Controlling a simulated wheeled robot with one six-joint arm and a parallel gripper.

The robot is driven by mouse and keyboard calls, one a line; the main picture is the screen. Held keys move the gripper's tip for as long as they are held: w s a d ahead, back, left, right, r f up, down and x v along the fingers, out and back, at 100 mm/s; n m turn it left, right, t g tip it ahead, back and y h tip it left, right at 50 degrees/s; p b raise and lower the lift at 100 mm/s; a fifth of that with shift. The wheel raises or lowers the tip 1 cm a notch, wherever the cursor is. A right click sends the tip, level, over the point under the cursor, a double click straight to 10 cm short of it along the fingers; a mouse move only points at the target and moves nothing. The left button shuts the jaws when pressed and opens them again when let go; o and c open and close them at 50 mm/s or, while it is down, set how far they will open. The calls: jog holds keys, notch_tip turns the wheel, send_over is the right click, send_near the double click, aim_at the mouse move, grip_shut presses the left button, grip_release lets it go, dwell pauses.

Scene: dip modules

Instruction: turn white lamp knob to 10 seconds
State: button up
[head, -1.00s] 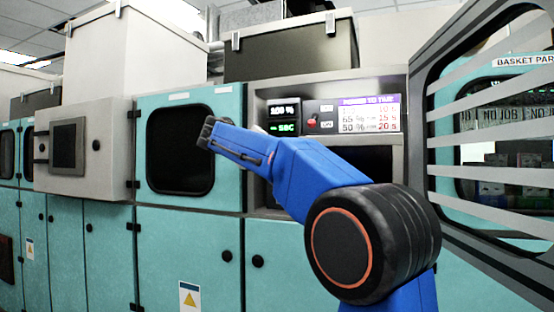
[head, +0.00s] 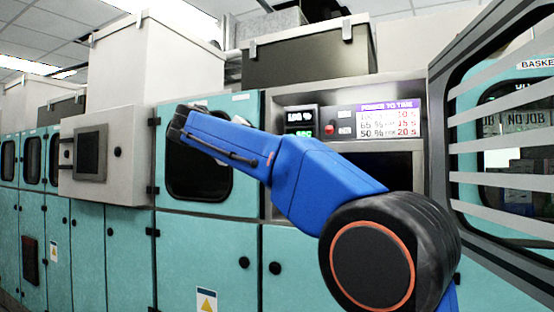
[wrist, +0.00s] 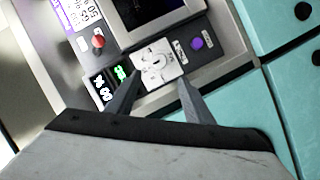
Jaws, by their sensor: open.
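In the wrist view a white square plate with dark markings (wrist: 158,64) sits on the grey control panel. A white knob seems to be on it, but its pointer is too small to read. My gripper (wrist: 158,86) is open and empty, its two grey fingers spread at the plate's near edge. I cannot tell whether they touch it. In the head view my blue arm hides the plate and the gripper. The sign (head: 391,119) pairs 65 % with 15 s and 50 % with 20 s; its top line ends in 10 s. A display (head: 300,117) seems to read 100 %.
A red knob (wrist: 99,42) and a purple knob (wrist: 197,43) flank the plate. A green-lit display (wrist: 122,73) lies beside the left finger. Teal cabinet doors (head: 200,248) stand below the panel. A grey-framed slatted door (head: 500,177) stands at the right.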

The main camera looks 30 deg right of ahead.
jog(key=shift+v, duration=1.95)
jog(key=shift+f, duration=0.1)
